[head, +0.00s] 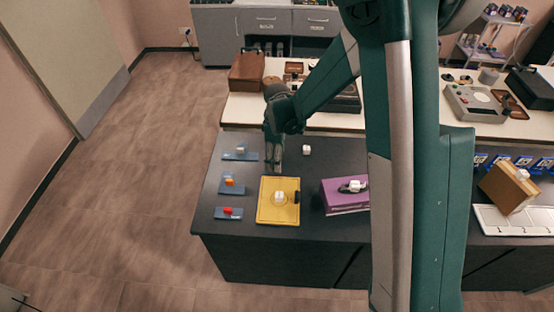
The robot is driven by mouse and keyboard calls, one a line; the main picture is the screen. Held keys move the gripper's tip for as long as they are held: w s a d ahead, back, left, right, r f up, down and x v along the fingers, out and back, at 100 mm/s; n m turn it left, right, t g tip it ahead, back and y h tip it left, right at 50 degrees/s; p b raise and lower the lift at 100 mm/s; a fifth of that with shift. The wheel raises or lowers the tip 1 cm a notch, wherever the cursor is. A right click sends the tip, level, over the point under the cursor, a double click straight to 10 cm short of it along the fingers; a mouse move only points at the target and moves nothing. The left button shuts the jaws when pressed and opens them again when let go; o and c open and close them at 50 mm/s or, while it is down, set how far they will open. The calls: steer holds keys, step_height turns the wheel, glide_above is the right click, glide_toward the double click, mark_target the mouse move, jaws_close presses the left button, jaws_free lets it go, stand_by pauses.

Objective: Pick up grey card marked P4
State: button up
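I cannot read a P4 mark on anything, so I cannot tell which thing is the grey card. My gripper (274,168) points down over the dark table, near the back edge of a yellow board (265,214). Its fingers are small and dark here, and I cannot tell their opening or whether they hold anything. Left of it, blue plates carry a pale grey piece (240,150), an orange piece (230,182) and a red piece (228,211). A small white block (306,149) stands to its right. My arm hides part of the table.
A white piece (280,198) sits on the yellow board. A purple box (343,200) with a black and white item on top stands to its right. Farther right are blue holders (503,163), a tan box (507,188) and a white tray (533,224). A pale bench (240,110) stands behind.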

steer(key=c, duration=1)
steer(key=shift+r, duration=0.15)
steer(key=shift+r+p, duration=0.7)
steer(key=shift+r, duration=4.15)
